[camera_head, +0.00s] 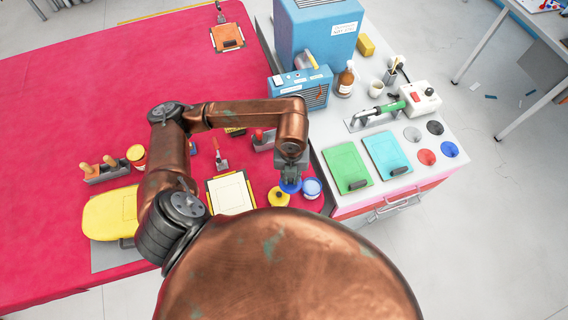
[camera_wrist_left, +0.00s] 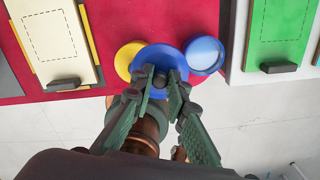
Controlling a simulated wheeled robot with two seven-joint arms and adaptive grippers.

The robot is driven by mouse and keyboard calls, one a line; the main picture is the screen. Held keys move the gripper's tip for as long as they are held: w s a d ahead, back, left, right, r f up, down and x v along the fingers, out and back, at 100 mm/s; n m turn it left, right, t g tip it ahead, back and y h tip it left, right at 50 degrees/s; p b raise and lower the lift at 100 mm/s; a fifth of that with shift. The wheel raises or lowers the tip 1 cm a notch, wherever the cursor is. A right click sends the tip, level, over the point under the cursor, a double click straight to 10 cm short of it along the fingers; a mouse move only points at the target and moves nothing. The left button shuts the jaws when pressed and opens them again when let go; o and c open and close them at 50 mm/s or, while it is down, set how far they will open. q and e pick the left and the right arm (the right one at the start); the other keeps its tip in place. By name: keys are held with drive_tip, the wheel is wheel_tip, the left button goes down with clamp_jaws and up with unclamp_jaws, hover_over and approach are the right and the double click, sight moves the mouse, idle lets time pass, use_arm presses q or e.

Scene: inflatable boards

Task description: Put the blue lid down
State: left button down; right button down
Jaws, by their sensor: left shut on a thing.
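The blue lid (camera_head: 291,187) is held in my left gripper (camera_head: 290,172) near the front edge of the red-covered table. In the left wrist view the lid (camera_wrist_left: 158,56) spreads out beyond the fingertips (camera_wrist_left: 161,80), which are shut on its middle. The lid partly hides a yellow round pot (camera_head: 279,198) to its left. Just to its right is a blue-rimmed round pot (camera_head: 312,188) with a pale inside, also seen in the left wrist view (camera_wrist_left: 204,54). I cannot tell whether the lid touches either pot. My right gripper is not in view.
A cream board (camera_head: 230,193) lies left of the pots. A yellow bag-like thing (camera_head: 110,213) lies farther left.

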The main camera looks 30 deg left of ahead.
use_arm(q)
drive_tip(key=w+a+f, duration=0.3)
drive_tip(key=w, duration=0.1)
drive_tip(key=w+a+f, duration=0.4)
drive_tip(key=shift+a+f+p, duration=0.15)
drive_tip(key=shift+f+p, duration=0.15)
drive_tip(key=shift+p, duration=0.1)
drive_tip(key=shift+w+a+f, duration=0.35)
drive_tip(key=shift+w+f, duration=0.1)
drive_tip(key=shift+f, duration=1.85)
drive_tip(key=shift+f, duration=0.15)
drive_tip(key=c, duration=1.9)
unclamp_jaws()
